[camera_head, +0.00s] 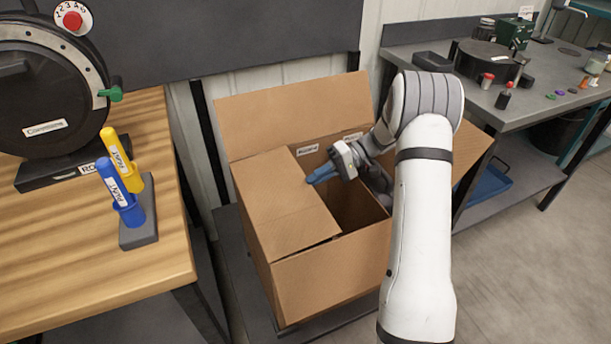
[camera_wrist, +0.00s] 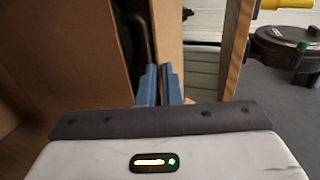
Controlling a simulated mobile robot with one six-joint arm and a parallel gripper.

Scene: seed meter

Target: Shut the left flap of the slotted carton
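The slotted carton (camera_head: 330,277) stands open-topped on a dark low platform. Its left flap (camera_head: 285,205) is folded inward and lies roughly level over the left part of the opening. The back flap (camera_head: 290,110) stands up, and the right flap (camera_head: 470,160) leans outward, partly hidden by my arm. My gripper (camera_head: 318,177) is over the opening, its blue fingertips at the left flap's inner edge; I cannot tell whether they touch. In the wrist view, the fingers (camera_wrist: 160,85) are together with nothing seen between them. Brown cardboard panels (camera_wrist: 65,60) surround them there.
A wooden bench (camera_head: 90,260) on the left holds a dark round machine (camera_head: 45,90) and blue and yellow handled tools (camera_head: 122,195). A grey bench (camera_head: 540,95) with a black round pot and small items stands at right. The floor at lower right is clear.

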